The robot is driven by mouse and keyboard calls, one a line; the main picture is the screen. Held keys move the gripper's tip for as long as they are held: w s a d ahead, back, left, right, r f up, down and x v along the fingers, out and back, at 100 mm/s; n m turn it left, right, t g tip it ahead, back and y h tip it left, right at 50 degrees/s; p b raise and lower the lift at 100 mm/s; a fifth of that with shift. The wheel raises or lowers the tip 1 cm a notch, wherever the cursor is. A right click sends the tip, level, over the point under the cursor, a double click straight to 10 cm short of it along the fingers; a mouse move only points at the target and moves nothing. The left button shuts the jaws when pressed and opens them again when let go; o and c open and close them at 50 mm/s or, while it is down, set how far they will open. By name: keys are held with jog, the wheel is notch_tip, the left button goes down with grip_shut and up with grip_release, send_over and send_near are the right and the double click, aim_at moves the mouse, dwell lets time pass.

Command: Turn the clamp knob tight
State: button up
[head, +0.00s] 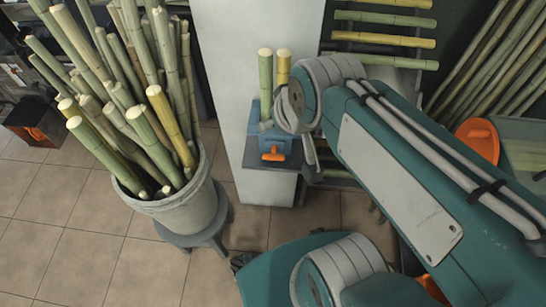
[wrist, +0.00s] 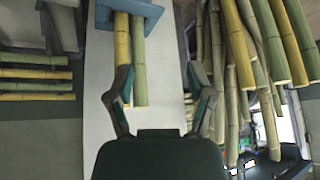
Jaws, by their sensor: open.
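The orange clamp knob (head: 273,154) sticks out of the front of a blue clamp (head: 281,140) in the head view. The clamp sits on a dark-topped grey stand. A green cane (head: 265,85) and a yellow cane (head: 284,68) stand upright at the clamp. In the wrist view the clamp (wrist: 158,10) is at the top edge, with the yellow cane (wrist: 122,42) and green cane (wrist: 140,60) reaching down from it; I cannot make out the knob there. My gripper (wrist: 160,72) is open and empty, its fingers spread apart, away from the knob.
A grey bucket (head: 180,215) full of canes stands on a stool at left. A pale wall panel (head: 235,50) is behind the clamp. Canes lie on a rack (head: 385,18) at upper right. An orange disc-shaped part (head: 478,140) is at right.

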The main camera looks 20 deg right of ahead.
jog(key=w+a+f+t+y, duration=0.2)
jog(key=w+a+f, duration=0.4)
jog(key=w+a, duration=0.5)
jog(key=n+t+h, duration=0.5)
jog(key=n+h, duration=0.2)
jog(key=h, duration=1.1)
send_near(273, 157)
jog(key=x, duration=0.7)
jog(key=f+x, duration=0.1)
jog(key=x, duration=0.2)
jog(key=shift+w+d, duration=0.15)
jog(key=shift+w, duration=0.25)
jog(key=shift+f, duration=0.1)
jog(key=shift+c, duration=0.3)
grip_shut()
